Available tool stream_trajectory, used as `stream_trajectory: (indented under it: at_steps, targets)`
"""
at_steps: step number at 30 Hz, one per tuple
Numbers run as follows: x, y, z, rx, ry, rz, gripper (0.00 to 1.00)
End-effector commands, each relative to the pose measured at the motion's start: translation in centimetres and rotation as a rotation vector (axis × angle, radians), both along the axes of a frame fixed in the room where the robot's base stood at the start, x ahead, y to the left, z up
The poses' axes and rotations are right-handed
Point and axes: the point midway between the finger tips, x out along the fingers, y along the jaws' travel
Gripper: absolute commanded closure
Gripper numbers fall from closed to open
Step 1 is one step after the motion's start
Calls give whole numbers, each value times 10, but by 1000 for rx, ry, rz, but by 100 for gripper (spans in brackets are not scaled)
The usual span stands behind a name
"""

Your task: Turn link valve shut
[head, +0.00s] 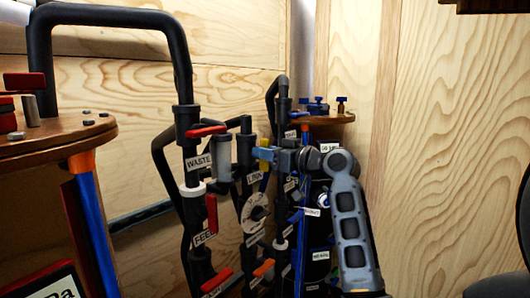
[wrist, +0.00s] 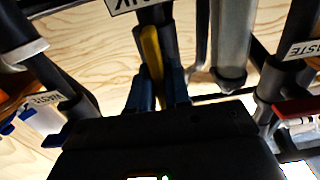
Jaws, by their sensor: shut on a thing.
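The link valve has a yellow lever handle (head: 265,154) on a dark pipe, just above a white label reading LINK (head: 255,177). In the wrist view the yellow handle (wrist: 152,52) runs roughly in line with the dark pipe behind it, and part of the label (wrist: 130,4) shows upside down at the top edge. My gripper (head: 272,156) reaches in from the right, and its blue fingers (wrist: 158,92) are shut on the yellow handle. The handle's lower end is hidden between the fingers. I cannot tell how far the valve is turned.
A red handle (head: 206,132) by the WASTE label, a clear cylinder (head: 221,157) and a round gauge (head: 255,212) crowd the left. A red FEED handle (head: 211,214) and an orange handle (head: 263,268) sit lower. A wooden shelf (head: 60,137) stands left; the right wall is bare.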

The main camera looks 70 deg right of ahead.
Motion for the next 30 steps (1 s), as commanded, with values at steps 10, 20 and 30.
stream_trajectory:
  at_steps: [10,20,30]
  targets:
    - [0,-1,3,229,-53,1,100]
    - [-1,-4,3,535,-125,0,100]
    - [-2,-6,0,849,-202,-1,100]
